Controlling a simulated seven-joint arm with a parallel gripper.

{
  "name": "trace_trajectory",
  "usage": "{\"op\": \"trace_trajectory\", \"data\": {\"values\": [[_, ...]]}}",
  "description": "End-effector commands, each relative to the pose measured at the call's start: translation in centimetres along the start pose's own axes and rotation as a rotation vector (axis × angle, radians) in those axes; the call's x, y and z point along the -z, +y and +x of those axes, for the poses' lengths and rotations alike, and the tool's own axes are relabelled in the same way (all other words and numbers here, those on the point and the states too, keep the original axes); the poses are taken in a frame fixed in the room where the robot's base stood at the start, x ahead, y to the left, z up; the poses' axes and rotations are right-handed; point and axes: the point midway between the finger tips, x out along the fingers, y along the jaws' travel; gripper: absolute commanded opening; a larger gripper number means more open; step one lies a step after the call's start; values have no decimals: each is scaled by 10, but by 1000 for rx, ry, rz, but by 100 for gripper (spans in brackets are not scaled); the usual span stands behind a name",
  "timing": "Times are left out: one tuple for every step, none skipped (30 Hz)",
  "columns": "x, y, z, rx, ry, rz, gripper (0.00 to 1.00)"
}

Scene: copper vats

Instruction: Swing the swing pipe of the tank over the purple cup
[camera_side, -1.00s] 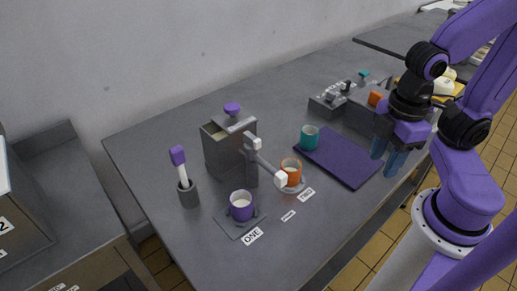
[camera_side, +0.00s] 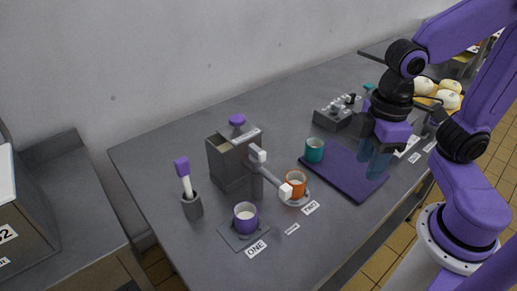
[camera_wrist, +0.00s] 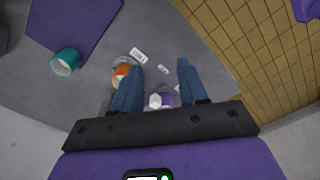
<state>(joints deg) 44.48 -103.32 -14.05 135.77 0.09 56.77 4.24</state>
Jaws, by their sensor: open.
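The grey tank (camera_side: 230,160) stands on the table with a purple knob on top. Its swing pipe (camera_side: 269,178) points toward the front right and ends in a white block (camera_side: 285,192). In the side view this block overlaps the left edge of the orange cup (camera_side: 297,183); I cannot tell whether it is above it. The purple cup (camera_side: 245,218), with pale contents, stands on a plate left of the pipe end. My gripper (camera_side: 374,163) is open and empty above the purple mat, right of the pipe.
A teal cup (camera_side: 314,150) stands by the purple mat (camera_side: 335,170). A grey holder (camera_side: 191,206) with a purple-headed brush stands left of the tank. A grey control box (camera_side: 335,115) is behind the mat. The table between the pipe and the front edge looks clear apart from labels.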

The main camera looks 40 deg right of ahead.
Motion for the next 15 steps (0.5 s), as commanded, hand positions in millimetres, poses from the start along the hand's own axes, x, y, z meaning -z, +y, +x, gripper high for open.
{"op": "trace_trajectory", "data": {"values": [[16, 5, -7, -1, 1, 46, 43], [25, 9, -10, -1, 0, 78, 43], [36, 13, -16, -2, -1, 116, 43], [45, 16, -20, -2, -2, 146, 43], [53, 20, -24, -3, -2, 174, 43], [64, 24, -28, -3, -4, 214, 43], [71, 28, -32, -4, -5, 243, 43], [79, 31, -36, -4, -4, 272, 43], [89, 36, -41, -5, -6, 312, 43], [97, 40, -45, -5, -6, 341, 43], [104, 44, -48, -6, -8, 370, 43], [114, 49, -54, -7, -8, 409, 43], [121, 52, -57, -7, -9, 439, 43], [128, 56, -61, -8, -10, 467, 43], [137, 61, -66, -8, -10, 508, 43]]}}
